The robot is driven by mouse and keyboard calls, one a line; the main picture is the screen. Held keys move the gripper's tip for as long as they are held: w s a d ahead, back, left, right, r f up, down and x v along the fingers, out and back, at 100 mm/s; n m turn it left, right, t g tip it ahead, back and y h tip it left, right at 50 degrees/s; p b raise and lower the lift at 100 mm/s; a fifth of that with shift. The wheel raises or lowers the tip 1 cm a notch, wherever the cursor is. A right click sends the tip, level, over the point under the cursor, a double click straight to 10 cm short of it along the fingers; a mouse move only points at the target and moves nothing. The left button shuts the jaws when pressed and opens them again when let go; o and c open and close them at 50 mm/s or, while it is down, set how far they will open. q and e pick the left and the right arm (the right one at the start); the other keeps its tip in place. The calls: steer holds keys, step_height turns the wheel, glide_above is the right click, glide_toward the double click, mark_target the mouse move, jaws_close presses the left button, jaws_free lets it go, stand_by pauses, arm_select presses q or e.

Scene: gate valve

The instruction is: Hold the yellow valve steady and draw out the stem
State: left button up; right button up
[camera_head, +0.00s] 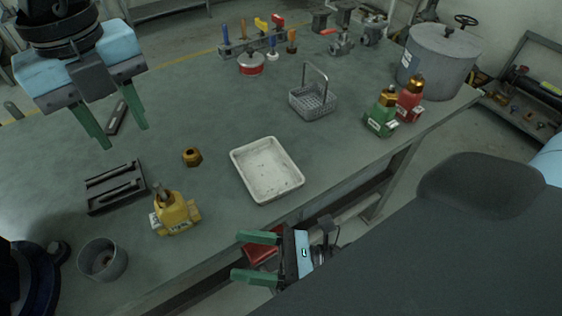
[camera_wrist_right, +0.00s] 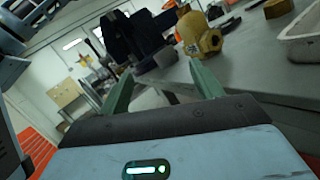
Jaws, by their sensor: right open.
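The yellow valve (camera_head: 175,215) stands upright on the bench near its front edge, with a dark stem (camera_head: 160,190) showing at its top. The valve also shows in the right wrist view (camera_wrist_right: 202,38), beyond the fingertips. A brass nut (camera_head: 192,156) lies on the bench behind the valve. My left gripper (camera_head: 122,135) is open and empty above the bench at the far left, well apart from the valve. My right gripper (camera_head: 238,256) is open and empty off the bench's front edge, to the right of the valve; its fingers (camera_wrist_right: 163,68) point toward the bench.
A white tray (camera_head: 245,181) lies right of the valve. A dark slotted rack (camera_head: 101,199) and a grey cup (camera_head: 93,274) are to its left. A wire basket (camera_head: 312,112), green valve (camera_head: 380,124) and red valve (camera_head: 411,108) stand farther right. A grey drum (camera_head: 440,75) stands at the back right.

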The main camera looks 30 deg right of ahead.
mark_target(183, 200)
steer(key=w+d+r+n+g, duration=0.2)
steer(key=w, duration=0.2)
steer(key=w+d+r+n+g, duration=0.2)
steer(key=w, duration=0.2)
steer(key=w+d+r+n+g, duration=0.2)
steer(key=w+d+g, duration=0.1)
steer(key=w, duration=0.1)
steer(key=shift+d+r+n, duration=0.1)
steer(key=shift+r+n, duration=0.1)
steer(key=shift+n, duration=0.1)
steer(key=d+f+n+g+h, duration=0.1)
steer(key=d, duration=0.1)
steer(key=d+n+g+h, duration=0.1)
steer(key=d, duration=0.1)
steer(key=d+f+n+g, duration=0.1)
steer(key=d, duration=0.1)
steer(key=shift+w+f+g+h, duration=0.3)
steer(key=shift+g+h, duration=0.1)
steer(key=shift+d+f+n+h, duration=0.15)
steer(key=shift+d+n+h, duration=0.15)
steer(key=shift+d, duration=0.3)
steer(key=shift+a, duration=0.15)
